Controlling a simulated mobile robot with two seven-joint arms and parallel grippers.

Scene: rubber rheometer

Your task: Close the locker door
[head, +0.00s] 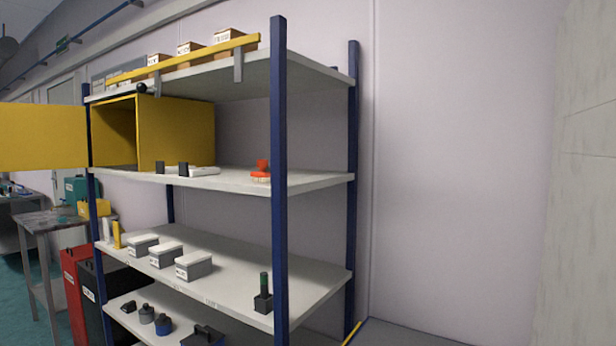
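The yellow locker (175,130) stands on the upper part of the shelf rack, under the top board, at the left. Its yellow door (42,136) is open and swung out to the left, past the blue corner post, and is cut off by the left picture edge. The front opening of the locker is dark and partly visible, and I see nothing clearly inside it. Neither of my grippers shows in the head view.
The rack has blue posts (279,180) and white shelves (232,180). Small boxes (194,265) and bottles stand on the lower shelves. A red object (262,171) sits on the locker's shelf. A metal table (45,220) stands at the left. The right side is bare wall.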

